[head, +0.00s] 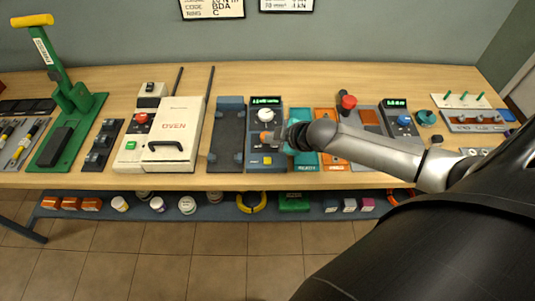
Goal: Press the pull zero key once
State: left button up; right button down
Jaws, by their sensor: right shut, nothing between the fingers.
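A dark blue instrument panel (254,152) stands on the bench near the middle, with a green lit display (266,100), a white round knob (266,115) and a small yellow key (267,160) low on its face. The key labels are too small to read, so I cannot tell which one is the pull zero key. My right gripper (275,135) reaches in from the right and is shut and empty. It is over the middle of this panel, hiding part of its face; I cannot tell whether it touches. My left gripper is not in view.
A white box marked OVEN (175,133) and a dark tray (227,140) stand left of the panel. Teal (304,160) and orange (333,160) units, a red knob (348,102) and another display unit (397,112) stand right. A lower shelf (220,212) holds small containers.

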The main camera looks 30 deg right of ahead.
jog(key=b, duration=0.5)
send_over(271, 162)
notch_tip(271, 162, down, 6)
jog(key=shift+f, duration=0.1)
jog(key=shift+f+b, duration=0.35)
jog(key=shift+f, duration=0.1)
jog(key=shift+f, duration=0.1)
dwell(1.3)
jog(key=shift+f, duration=0.3)
jog(key=shift+f+b, duration=0.35)
jog(key=shift+f, duration=0.15)
dwell(0.5)
dwell(0.3)
jog(key=shift+r+p, duration=0.95)
jog(key=shift+p, duration=0.15)
